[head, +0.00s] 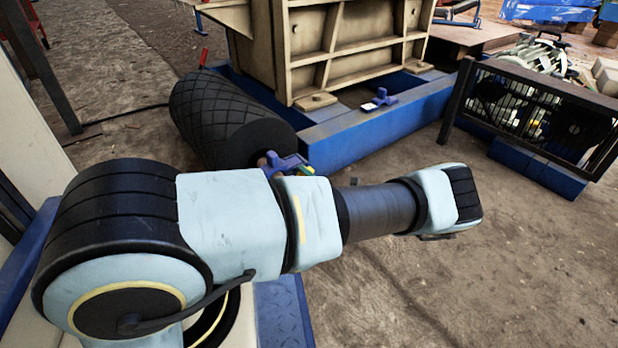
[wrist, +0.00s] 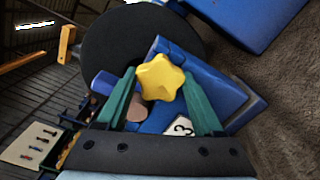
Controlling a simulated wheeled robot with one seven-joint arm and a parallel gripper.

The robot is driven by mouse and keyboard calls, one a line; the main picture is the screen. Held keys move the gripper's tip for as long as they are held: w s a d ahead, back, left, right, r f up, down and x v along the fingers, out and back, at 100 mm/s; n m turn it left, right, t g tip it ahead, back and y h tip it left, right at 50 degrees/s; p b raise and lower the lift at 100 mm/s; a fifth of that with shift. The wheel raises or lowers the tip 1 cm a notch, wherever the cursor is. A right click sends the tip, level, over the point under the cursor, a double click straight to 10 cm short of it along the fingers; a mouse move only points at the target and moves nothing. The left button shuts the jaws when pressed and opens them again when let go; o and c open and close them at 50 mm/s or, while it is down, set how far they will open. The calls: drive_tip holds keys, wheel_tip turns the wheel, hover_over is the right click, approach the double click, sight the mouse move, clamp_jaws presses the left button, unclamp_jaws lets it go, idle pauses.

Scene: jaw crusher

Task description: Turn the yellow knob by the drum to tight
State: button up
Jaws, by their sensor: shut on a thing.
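The yellow star-shaped knob (wrist: 160,77) sits between the tips of my gripper's (wrist: 158,80) two green fingers, which are shut on it. Behind it is a blue block (wrist: 222,88), with a white plate marked 3 (wrist: 180,127) below the knob. The black drum (wrist: 120,45) is right behind, at upper left of the knob. In the head view the drum (head: 215,115) lies left of centre, with a blue bracket (head: 284,164) at its near end. My arm hides most of the knob area there; only a small yellow and green patch shows beside the bracket.
A blue frame (head: 375,130) carries the beige crusher body (head: 335,50) behind the drum. A second blue fitting (head: 380,98) sits on this frame. A black mesh guard (head: 530,110) stands at right. Bare dirt ground (head: 480,290) is open at lower right.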

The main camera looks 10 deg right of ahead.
drive_tip(key=o, duration=1.4)
drive_tip(key=p+v, duration=0.2)
drive_tip(key=v, duration=0.9)
drive_tip(key=shift+w+p, duration=0.1)
drive_tip(key=shift+p, duration=0.3)
